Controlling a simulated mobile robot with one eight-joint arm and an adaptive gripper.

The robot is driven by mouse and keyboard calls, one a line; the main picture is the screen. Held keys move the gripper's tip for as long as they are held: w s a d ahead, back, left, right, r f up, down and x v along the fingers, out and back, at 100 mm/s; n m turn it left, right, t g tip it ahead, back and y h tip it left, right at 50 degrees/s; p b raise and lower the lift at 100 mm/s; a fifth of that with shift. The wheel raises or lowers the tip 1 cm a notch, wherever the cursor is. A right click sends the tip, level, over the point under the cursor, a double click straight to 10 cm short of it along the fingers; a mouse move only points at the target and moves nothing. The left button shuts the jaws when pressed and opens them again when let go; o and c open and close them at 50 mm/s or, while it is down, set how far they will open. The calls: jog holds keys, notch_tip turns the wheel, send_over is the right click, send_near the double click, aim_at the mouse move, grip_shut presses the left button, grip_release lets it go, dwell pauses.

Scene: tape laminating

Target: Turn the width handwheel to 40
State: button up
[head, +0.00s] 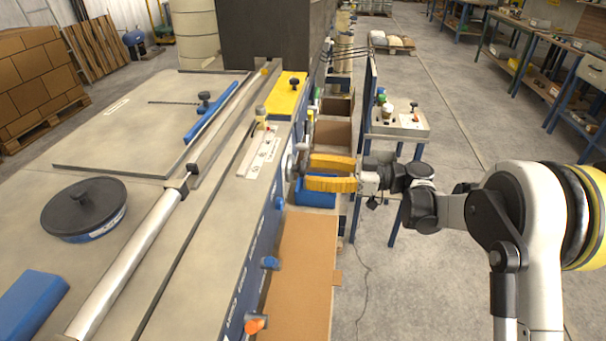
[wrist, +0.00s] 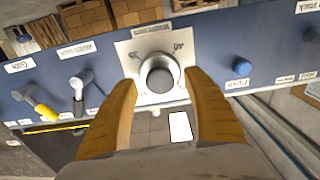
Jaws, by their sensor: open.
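A round silver-grey knob (wrist: 160,75) sits on a pale dial plate (wrist: 135,50) on the machine's blue front panel in the wrist view. I take it for the width handwheel, but its markings are too small to read. In the head view a round grey wheel (head: 289,168) shows on the panel just left of my fingertips. My gripper (head: 308,172) is open, with its two yellow fingers pointing at the panel. In the wrist view the fingers stand left and right of the knob's lower part, apart from each other. I cannot tell whether they touch the knob.
Left of the knob are a yellow-tipped lever (wrist: 40,108) and a grey lever (wrist: 82,82). A blue button (wrist: 242,67) is to its right. In the head view, open bins (head: 330,135) lie behind my gripper and a brown board (head: 300,265) in front.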

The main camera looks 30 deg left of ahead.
aim_at(297, 169)
jog(key=shift+x, duration=1.3)
jog(key=c, duration=1.2)
jog(key=shift+c, duration=0.2)
jog(key=shift+m, duration=0.3)
